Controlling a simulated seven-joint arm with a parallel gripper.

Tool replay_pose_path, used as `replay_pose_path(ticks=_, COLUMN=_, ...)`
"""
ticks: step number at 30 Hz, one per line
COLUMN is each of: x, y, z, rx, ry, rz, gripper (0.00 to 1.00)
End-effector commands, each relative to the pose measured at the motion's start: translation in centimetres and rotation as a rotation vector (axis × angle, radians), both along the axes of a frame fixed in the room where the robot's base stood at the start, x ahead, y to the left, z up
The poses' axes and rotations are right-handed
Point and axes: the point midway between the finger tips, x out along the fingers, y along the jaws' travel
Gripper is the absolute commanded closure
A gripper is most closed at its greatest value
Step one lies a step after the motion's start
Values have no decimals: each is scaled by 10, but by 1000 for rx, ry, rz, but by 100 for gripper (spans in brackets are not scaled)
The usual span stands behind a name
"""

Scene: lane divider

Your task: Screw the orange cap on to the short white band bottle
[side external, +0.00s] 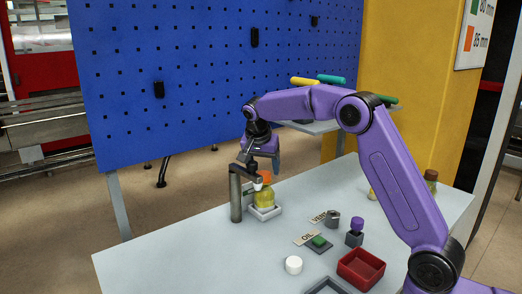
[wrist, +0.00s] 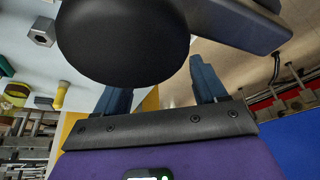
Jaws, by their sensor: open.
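A yellow-green bottle (side external: 265,199) stands upright in a pale square holder (side external: 265,213) in the side view. The orange cap (side external: 265,177) shows at its top; I cannot tell whether it is seated or threaded. A white band on the bottle is not clear. My gripper (side external: 262,164) is just above the cap, pointing down, with its fingers apart. In the wrist view my gripper (wrist: 158,85) shows two blue fingers spread, with no held object visible. A large dark rounded part (wrist: 122,40) with a bar hides much of that view, including the bottle and cap.
A dark post (side external: 236,195) with a side arm stands close left of the bottle. To the right are a white round piece (side external: 293,265), a green button (side external: 319,242), a purple-topped piece (side external: 356,228) and a red tray (side external: 361,269). The table's left front is clear.

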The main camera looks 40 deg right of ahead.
Motion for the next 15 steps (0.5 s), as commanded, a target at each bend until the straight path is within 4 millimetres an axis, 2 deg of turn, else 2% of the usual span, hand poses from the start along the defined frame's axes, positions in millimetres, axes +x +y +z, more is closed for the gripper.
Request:
replay_pose_path(ticks=9, x=-14, y=21, z=59, rx=2, ry=-5, rz=1, gripper=29)
replay_pose_path(ticks=15, x=-19, y=28, z=83, rx=1, ry=-3, rz=0, gripper=29)
